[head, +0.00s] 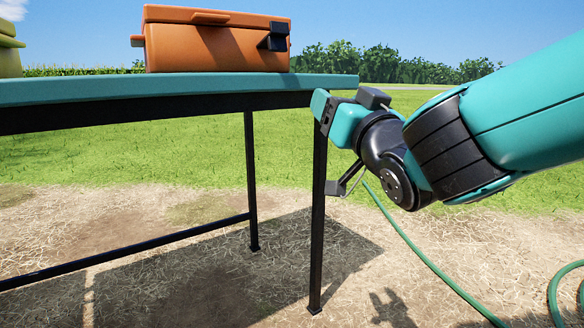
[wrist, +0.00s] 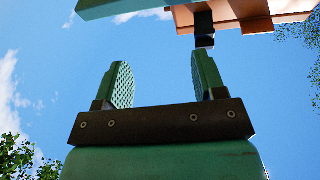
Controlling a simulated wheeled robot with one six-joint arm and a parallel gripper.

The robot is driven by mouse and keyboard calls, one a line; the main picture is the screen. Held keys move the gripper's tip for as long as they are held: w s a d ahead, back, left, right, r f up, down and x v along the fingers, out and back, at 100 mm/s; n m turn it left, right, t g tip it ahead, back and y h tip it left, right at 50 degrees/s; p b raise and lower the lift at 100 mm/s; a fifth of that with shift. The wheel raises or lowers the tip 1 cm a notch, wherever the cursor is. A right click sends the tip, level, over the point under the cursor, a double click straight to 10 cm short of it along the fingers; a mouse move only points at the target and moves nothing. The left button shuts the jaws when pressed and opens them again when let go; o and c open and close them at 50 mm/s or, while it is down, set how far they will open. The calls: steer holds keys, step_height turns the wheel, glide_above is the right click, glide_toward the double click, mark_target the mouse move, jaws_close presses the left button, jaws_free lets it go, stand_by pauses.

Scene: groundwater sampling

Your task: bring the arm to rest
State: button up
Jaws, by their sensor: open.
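My arm comes in from the right in the head view, and its gripper (head: 322,108) is at the right end of the table (head: 180,88), about level with the edge or just below it. I cannot tell whether it touches the table. In the wrist view my gripper (wrist: 163,72) has its two green ridged fingers wide apart, with only sky between them. The gripper holds nothing.
An orange case (head: 215,42) with a dark latch stands on the table; it also shows in the wrist view (wrist: 235,14). A yellow-green case (head: 9,50) is cut off at the left. A green hose (head: 425,258) lies on the ground at right.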

steer(key=s+d+r+n+g+h+p, duration=0.1)
steer(key=s+d+r+n+g+p, duration=0.1)
steer(key=s+g+p, duration=0.6)
steer(key=s+d+r+n+g+h+p, duration=0.1)
steer(key=s+d+r+g+p, duration=0.15)
steer(key=s+g+p, duration=0.45)
steer(key=s+d+r+n+g+h+p, duration=0.15)
steer(key=s+g+p, duration=0.35)
steer(key=s+p, duration=0.55)
step_height(320, 180, up, 35)
steer(key=p, duration=3.3)
steer(key=shift+s+d+p, duration=0.35)
steer(key=shift+s+p, duration=0.05)
steer(key=shift+s, duration=0.05)
